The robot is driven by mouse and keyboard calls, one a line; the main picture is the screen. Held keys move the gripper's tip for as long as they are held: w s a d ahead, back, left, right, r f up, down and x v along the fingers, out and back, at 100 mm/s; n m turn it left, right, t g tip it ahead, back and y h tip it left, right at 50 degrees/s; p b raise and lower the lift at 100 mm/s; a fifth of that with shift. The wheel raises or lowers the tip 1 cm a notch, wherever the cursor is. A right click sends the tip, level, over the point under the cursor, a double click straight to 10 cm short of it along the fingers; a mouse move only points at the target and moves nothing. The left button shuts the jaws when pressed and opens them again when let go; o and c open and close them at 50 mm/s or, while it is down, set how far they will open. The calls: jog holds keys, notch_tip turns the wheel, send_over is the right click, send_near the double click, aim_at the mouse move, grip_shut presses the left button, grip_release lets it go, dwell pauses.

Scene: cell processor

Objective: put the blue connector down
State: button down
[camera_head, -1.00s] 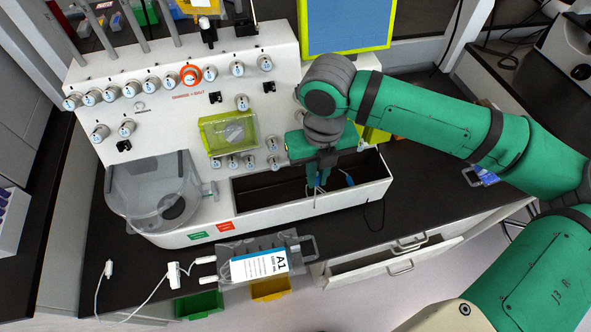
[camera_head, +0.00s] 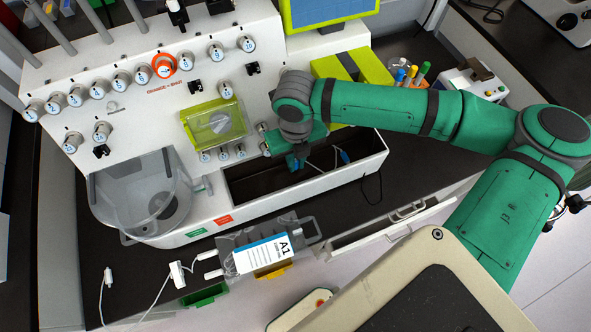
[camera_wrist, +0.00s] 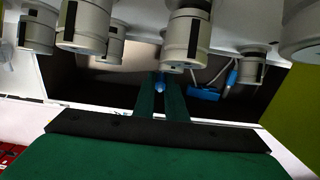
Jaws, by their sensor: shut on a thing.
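My gripper (camera_head: 294,161) is over the left half of the open dark trough in the white machine's front. In the wrist view its two green fingers (camera_wrist: 160,84) are closed on a small blue connector (camera_wrist: 160,87), which shows between the fingertips. The fingers and hand hide most of this connector in the head view. A second blue connector (camera_head: 344,156) with a pale cable lies to the right of the gripper in the trough. It also shows in the wrist view (camera_wrist: 204,93), apart from the fingers.
The trough's white front wall (camera_head: 305,188) stands close in front of the fingers. White knobs (camera_wrist: 186,40) crowd above the gripper in the wrist view. A clear round vessel (camera_head: 140,195) is left of the trough; a bag labelled A1 (camera_head: 262,254) hangs in front.

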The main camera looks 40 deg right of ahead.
aim_at(295, 178)
jog(key=shift+f, duration=3.1)
jog(key=shift+f, duration=0.15)
jog(key=c, duration=1.8)
grip_release()
notch_tip(295, 178, up, 12)
jog(key=shift+r, duration=0.2)
